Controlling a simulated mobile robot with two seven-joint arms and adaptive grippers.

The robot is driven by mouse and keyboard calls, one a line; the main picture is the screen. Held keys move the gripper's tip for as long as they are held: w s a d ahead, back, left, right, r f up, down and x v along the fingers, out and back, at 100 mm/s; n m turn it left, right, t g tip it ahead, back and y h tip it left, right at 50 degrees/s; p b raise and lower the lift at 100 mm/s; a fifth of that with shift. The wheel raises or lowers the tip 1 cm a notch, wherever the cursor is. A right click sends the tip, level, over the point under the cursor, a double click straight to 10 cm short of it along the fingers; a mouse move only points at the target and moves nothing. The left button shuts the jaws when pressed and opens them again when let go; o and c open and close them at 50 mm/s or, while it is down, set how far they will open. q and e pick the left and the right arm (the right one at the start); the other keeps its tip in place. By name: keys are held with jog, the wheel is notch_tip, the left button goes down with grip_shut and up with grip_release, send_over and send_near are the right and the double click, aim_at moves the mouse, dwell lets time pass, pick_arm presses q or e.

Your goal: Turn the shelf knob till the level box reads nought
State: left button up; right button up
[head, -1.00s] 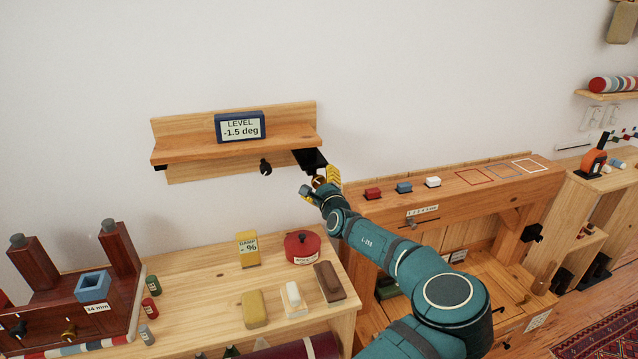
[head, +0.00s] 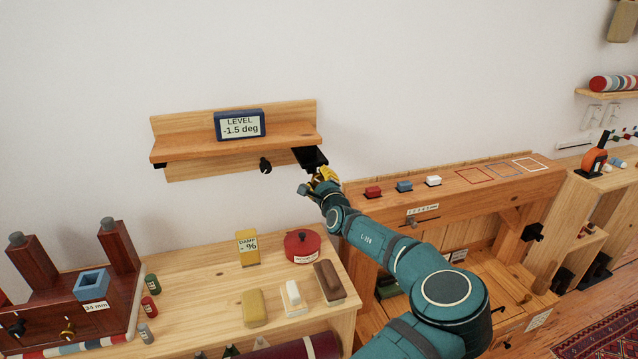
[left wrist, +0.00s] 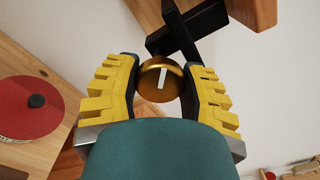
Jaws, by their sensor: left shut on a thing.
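The level box (head: 239,125) stands on the wooden wall shelf (head: 230,147) and reads -1.5 deg. In the left wrist view the brass shelf knob (left wrist: 160,78) with a white pointer line sits between the yellow fingers, in front of a black bracket (left wrist: 188,28). My left gripper (head: 322,178) is at the shelf's right end, below the black bracket. It is shut on the knob, one finger on each side (left wrist: 162,85). In the head view the gripper mostly hides the knob. My right gripper is not in view.
A workbench (head: 450,190) with coloured blocks stands at the right. The wall above the shelf is clear.

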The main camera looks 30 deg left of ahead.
pick_arm(q)
jog(key=n+b, duration=0.2)
jog(key=n, duration=0.1)
jog(key=shift+f, duration=0.15)
jog(key=n+b, duration=0.2)
jog(key=shift+n, duration=0.4)
jog(key=n+b, duration=0.1)
jog(key=n, duration=0.1)
jog(key=shift+n, duration=0.4)
jog(key=n+b, duration=0.1)
jog(key=n, duration=0.2)
jog(key=shift+n, duration=0.3)
jog(key=n, duration=0.3)
jog(key=shift+n+b, duration=0.3)
jog(key=shift+b, duration=0.1)
jog(key=n, duration=0.3)
jog(key=shift+r+n, duration=0.2)
jog(key=shift+n, duration=0.1)
jog(key=n, duration=0.3)
jog(key=shift+n+b, duration=0.5)
jog(key=shift+n, duration=1.2)
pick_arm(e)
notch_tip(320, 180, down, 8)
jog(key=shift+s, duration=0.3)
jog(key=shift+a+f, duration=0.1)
